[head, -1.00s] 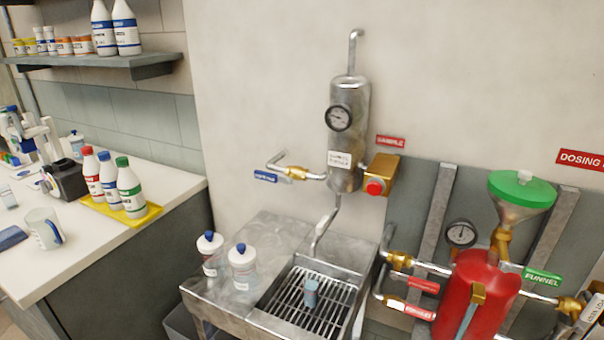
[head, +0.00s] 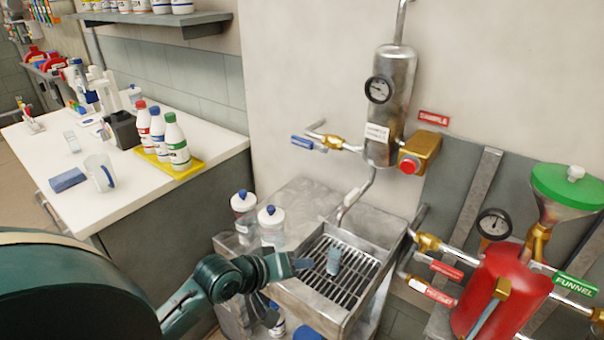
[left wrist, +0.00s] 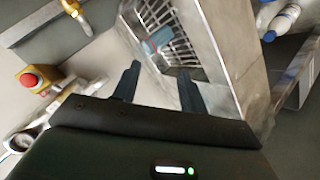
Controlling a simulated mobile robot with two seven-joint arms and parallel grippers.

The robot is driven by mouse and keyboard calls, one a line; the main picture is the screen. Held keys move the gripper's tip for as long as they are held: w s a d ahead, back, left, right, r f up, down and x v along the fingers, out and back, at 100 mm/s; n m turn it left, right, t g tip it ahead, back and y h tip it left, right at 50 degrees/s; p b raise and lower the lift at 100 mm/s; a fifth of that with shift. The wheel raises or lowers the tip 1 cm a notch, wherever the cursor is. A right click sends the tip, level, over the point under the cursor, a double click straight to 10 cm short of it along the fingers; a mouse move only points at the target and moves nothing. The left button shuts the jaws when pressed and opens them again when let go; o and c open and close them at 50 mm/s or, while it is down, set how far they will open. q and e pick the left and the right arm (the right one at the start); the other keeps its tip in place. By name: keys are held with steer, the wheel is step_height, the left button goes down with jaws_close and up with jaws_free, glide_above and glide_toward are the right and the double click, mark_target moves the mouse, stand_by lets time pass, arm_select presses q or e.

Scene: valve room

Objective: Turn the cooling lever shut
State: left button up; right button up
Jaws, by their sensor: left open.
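A blue lever-like piece (head: 302,142) sits on the brass valve (head: 335,142) of the pipe left of the steel cylinder (head: 390,105). Its lettering is too small to read, so I cannot confirm it is the cooling lever. My left gripper (head: 288,288) is low in the head view, in front of the sink's left side, well below and apart from that valve. In the left wrist view its two dark fingers (left wrist: 158,88) are apart with nothing between them, pointing toward the sink grating. My right gripper is not in view.
A red button on a brass box (head: 409,165) is right of the cylinder. A red tank (head: 495,295) stands at right.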

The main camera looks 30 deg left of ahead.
arm_select(q)
steer(key=w+a+r+n+t, duration=0.3)
steer(key=w+a+r+n, duration=0.2)
steer(key=w+a+r, duration=0.15)
steer(key=n+t+y, duration=0.2)
steer(key=n+t, duration=0.2)
steer(key=n, duration=0.1)
glide_toward(300, 143)
steer(key=w, duration=1)
steer(key=shift+w+d+f, duration=0.1)
steer(key=shift+w+d, duration=0.05)
steer(key=shift+w, duration=0.2)
steer(key=shift+h, duration=0.4)
jaws_close()
